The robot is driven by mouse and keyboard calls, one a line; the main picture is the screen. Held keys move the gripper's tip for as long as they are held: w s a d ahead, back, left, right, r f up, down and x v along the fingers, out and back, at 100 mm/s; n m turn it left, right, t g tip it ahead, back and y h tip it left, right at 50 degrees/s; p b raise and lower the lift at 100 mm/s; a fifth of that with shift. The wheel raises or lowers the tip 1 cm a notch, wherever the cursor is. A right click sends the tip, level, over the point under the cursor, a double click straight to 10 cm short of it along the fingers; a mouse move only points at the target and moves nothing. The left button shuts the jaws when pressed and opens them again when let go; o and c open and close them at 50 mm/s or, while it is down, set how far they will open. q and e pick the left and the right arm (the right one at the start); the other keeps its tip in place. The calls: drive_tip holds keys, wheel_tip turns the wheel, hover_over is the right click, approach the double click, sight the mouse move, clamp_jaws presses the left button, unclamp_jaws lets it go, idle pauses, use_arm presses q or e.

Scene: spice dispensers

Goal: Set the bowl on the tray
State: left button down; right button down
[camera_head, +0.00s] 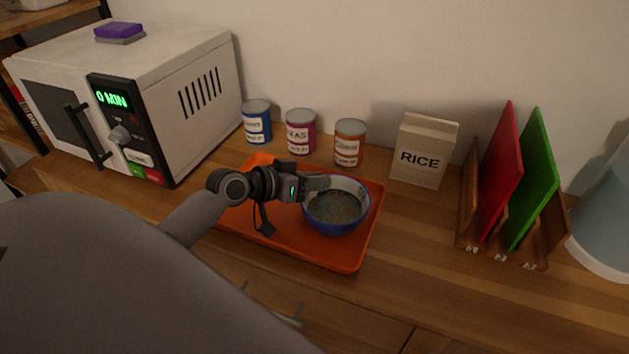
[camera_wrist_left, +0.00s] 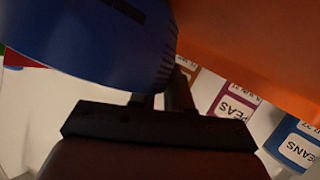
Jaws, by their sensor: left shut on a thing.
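The blue bowl (camera_head: 338,219) with a greyish inside is over the right part of the orange tray (camera_head: 290,246) in the head view. I cannot tell whether its base touches the tray. My left gripper (camera_head: 318,184) comes in from the left and is shut on the bowl's left rim. In the left wrist view the bowl (camera_wrist_left: 100,40) fills the upper left, and the tray (camera_wrist_left: 250,40) fills the upper right. The fingers (camera_wrist_left: 172,92) are partly hidden behind the bowl. My right gripper is not in view.
Several cans, a blue one (camera_head: 256,124), a magenta one (camera_head: 300,134) and an orange one (camera_head: 348,145), stand behind the tray. A rice box (camera_head: 423,152) and a rack with red (camera_head: 500,170) and green boards (camera_head: 531,180) stand right. A microwave (camera_head: 180,100) stands left.

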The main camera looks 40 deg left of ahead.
use_arm(q)
drive_tip(key=shift+r, duration=0.1)
drive_tip(key=c, duration=1.1)
unclamp_jaws()
drive_tip(key=shift+f, duration=0.2)
drive_tip(key=shift+r, duration=0.2)
